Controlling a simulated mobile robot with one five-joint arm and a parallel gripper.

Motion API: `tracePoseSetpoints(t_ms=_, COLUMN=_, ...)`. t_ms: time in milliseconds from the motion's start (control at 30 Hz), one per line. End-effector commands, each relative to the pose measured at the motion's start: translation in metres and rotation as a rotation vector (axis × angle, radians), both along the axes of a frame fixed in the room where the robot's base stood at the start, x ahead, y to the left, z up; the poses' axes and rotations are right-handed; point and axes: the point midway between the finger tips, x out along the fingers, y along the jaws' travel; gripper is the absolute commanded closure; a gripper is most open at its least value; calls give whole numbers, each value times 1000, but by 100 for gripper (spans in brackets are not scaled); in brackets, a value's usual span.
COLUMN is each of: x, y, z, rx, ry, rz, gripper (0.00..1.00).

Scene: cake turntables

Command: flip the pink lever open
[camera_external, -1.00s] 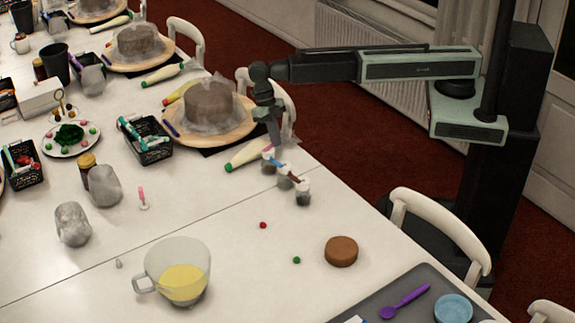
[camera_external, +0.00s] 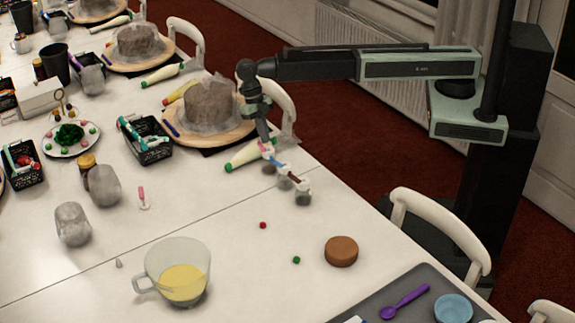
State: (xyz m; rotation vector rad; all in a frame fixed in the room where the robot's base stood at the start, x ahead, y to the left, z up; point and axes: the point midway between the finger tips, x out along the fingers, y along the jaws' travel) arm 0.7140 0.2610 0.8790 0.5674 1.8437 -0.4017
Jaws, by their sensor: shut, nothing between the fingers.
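A row of small jars stands near the table's right edge, with small coloured parts on top. A pink part (camera_external: 267,148), possibly the pink lever, is at the far end of the row, with a blue part (camera_external: 281,166) and a dark red-brown part (camera_external: 294,178) nearer the camera. My gripper (camera_external: 265,138) points down just above the pink part. It is shut and empty. I cannot tell if it touches the pink part, or how the lever is turned. A separate small pink upright item (camera_external: 142,196) stands farther left on the table.
A cake on a round board (camera_external: 240,133) stands just behind my gripper, with a green-tipped piping bag (camera_external: 245,156) beside the jars. A black basket (camera_external: 148,148) is to the left. A brown cake disc (camera_external: 341,251) and glass jug (camera_external: 180,272) are nearer the camera.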

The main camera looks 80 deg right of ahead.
Motion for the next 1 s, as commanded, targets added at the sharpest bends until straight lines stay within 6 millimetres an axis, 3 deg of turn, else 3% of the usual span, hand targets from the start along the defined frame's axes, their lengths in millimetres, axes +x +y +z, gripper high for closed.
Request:
tracePoseSetpoints(t_ms=600, x=-9, y=13, z=0, rx=0, ry=0, rz=-2, gripper=100)
tracePoseSetpoints(t_ms=1000, x=-12, y=11, z=0, rx=0, ry=0, rz=-3, gripper=100)
